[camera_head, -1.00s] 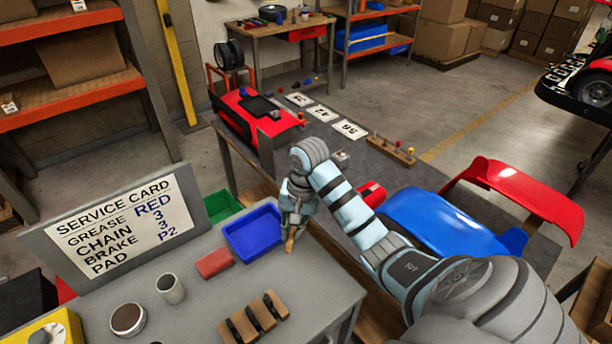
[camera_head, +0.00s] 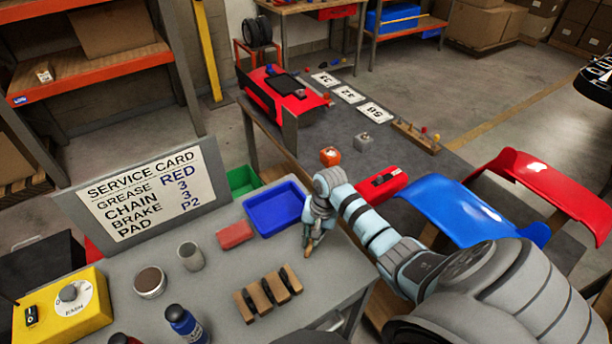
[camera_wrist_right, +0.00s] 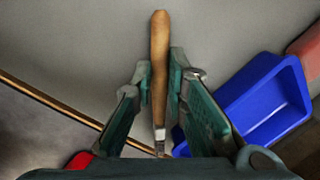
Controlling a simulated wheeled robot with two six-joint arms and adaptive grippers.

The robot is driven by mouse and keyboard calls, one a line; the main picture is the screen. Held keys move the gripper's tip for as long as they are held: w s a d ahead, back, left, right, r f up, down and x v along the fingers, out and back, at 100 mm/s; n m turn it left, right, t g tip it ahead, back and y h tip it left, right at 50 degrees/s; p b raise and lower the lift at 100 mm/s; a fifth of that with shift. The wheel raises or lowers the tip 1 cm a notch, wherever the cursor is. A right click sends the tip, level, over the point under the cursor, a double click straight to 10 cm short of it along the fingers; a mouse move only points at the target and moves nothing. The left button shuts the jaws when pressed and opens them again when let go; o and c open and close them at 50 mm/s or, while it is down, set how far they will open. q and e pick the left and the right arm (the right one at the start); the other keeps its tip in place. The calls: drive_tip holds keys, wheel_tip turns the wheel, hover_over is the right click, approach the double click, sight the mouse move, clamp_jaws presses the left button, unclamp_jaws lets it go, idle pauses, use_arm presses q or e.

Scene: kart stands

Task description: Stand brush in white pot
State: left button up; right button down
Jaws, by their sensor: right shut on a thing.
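My right gripper (camera_head: 312,238) points down over the grey bench, just right of the blue tray (camera_head: 275,207). It is shut on the brush. The wooden handle (camera_head: 308,251) sticks out below its fingers; in the right wrist view the brush handle (camera_wrist_right: 160,40) runs between the two fingers (camera_wrist_right: 160,95), with a metal part nearer the palm. The bristles are hidden. The white pot, a small pale grey-white cup (camera_head: 191,257), stands upright on the bench to the left of the gripper, apart from it. My left gripper is not in view.
A red block (camera_head: 235,235) lies between pot and tray. A round tin (camera_head: 150,282) stands left of the pot. Wooden blocks with dark pads (camera_head: 267,297) lie in front. The service card sign (camera_head: 140,198) stands behind. A blue bottle (camera_head: 186,324) is at the front edge.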

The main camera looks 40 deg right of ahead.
drive_tip(key=shift+f, duration=0.4)
drive_tip(key=c, duration=1.6)
unclamp_jaws()
drive_tip(key=r, duration=0.4)
drive_tip(key=s+d+r, duration=0.1)
drive_tip(key=r, duration=0.7)
drive_tip(key=shift+s+d, duration=0.15)
drive_tip(key=shift+d, duration=0.15)
